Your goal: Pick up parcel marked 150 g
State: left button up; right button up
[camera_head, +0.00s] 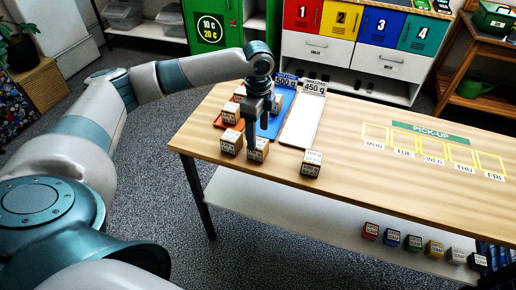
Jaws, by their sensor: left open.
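Several small brown parcels with white labels stand at the left end of the wooden table: one at the front (231,142), one beside it (259,151), one to the right (311,163), and two further back (230,113) (240,93). Their labels are too small to read surely, so I cannot tell which is marked 150 g. My left gripper (257,136) is open and points down over the parcel beside the front one. One finger hides part of that parcel; I cannot tell whether it touches. My right gripper is out of view.
An orange-red mat (219,123), a blue mat (287,102) and a white mat (303,122) lie under signs reading 500 g and 450 g. The PICK-UP area (430,133) with yellow day frames is clear at the right. Colored boxes (413,243) stand on the lower shelf.

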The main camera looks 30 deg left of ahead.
aim_at(258, 142)
pick_arm(q)
jog(key=shift+f+p, duration=0.45)
jog(key=shift+f, duration=0.2)
notch_tip(258, 142, down, 3)
jog(key=shift+f+p, duration=0.1)
jog(key=shift+p, duration=0.35)
jog(key=shift+f, duration=0.25)
jog(key=shift+c, duration=0.6)
jog(key=c, duration=1.1)
